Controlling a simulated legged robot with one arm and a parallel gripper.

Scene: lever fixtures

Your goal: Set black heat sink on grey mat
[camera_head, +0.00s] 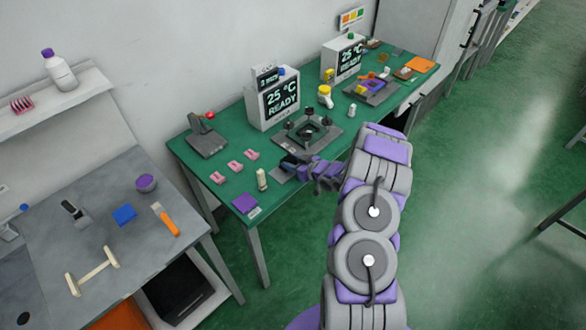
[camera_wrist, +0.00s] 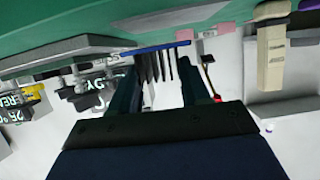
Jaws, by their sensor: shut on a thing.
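My gripper (camera_head: 294,164) is low over the green table, in front of the square black-and-grey fixture. In the wrist view, which is upside down, my gripper (camera_wrist: 160,72) is shut on the black heat sink (camera_wrist: 167,66), with its dark fins between the fingers and a thin blue strip along its table side. In the head view the heat sink is small and mostly hidden by my gripper. A grey mat (camera_head: 281,176) lies on the table just below and left of my gripper. I cannot tell whether the heat sink touches it.
A cream bottle (camera_head: 262,179), pink clips (camera_head: 235,166) and a purple square (camera_head: 245,204) are to the left. The fixture (camera_head: 307,133) and a display box (camera_head: 276,101) stand behind. A second display box (camera_head: 343,58) is farther right. Bare green table shows around the clips.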

